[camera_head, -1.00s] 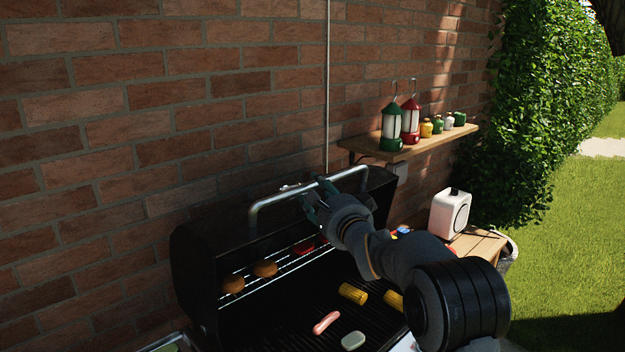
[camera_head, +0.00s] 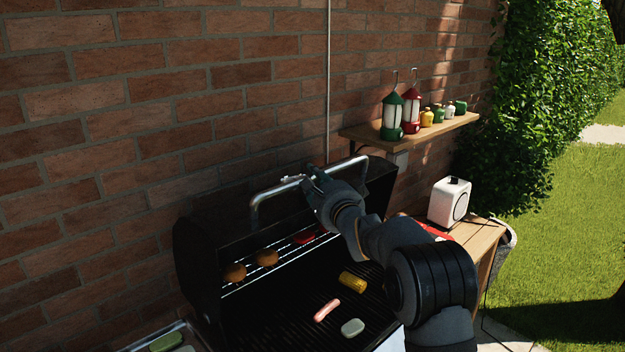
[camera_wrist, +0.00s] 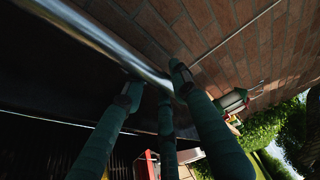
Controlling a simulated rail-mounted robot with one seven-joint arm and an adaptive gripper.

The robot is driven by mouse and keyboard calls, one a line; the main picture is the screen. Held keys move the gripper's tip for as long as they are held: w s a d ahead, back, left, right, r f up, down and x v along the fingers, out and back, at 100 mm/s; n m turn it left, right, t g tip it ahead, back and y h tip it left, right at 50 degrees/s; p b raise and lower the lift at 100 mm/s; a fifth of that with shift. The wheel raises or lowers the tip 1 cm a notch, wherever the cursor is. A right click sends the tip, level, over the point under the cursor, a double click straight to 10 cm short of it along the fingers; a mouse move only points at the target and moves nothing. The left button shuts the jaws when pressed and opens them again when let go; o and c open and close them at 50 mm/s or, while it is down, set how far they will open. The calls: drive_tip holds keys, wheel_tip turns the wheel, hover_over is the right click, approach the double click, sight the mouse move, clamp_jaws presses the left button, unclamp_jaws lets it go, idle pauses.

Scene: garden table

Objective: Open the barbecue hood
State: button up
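The black barbecue hood (camera_head: 205,235) is raised and tilted back against the brick wall, with the grill below exposed. Its silver bar handle (camera_head: 275,191) runs along the hood's upper front edge; the bar also crosses the upper left of the wrist view (camera_wrist: 115,32). My gripper (camera_head: 306,181) is at the middle of the handle. In the wrist view its green fingers (camera_wrist: 152,82) are spread apart, with tips on both sides of the bar. Firm contact cannot be told. My gripper hides part of the handle and hood.
Two patties (camera_head: 266,257), a sausage (camera_head: 327,310) and corn (camera_head: 352,282) lie on the grill. To the right are a white appliance (camera_head: 449,202) on a wooden side table (camera_head: 478,240) and a wall shelf (camera_head: 440,128) with lanterns and jars. The brick wall stands close behind.

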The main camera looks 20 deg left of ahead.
drive_tip(key=c, duration=0.6)
clamp_jaws()
drive_tip(key=shift+f, duration=0.1)
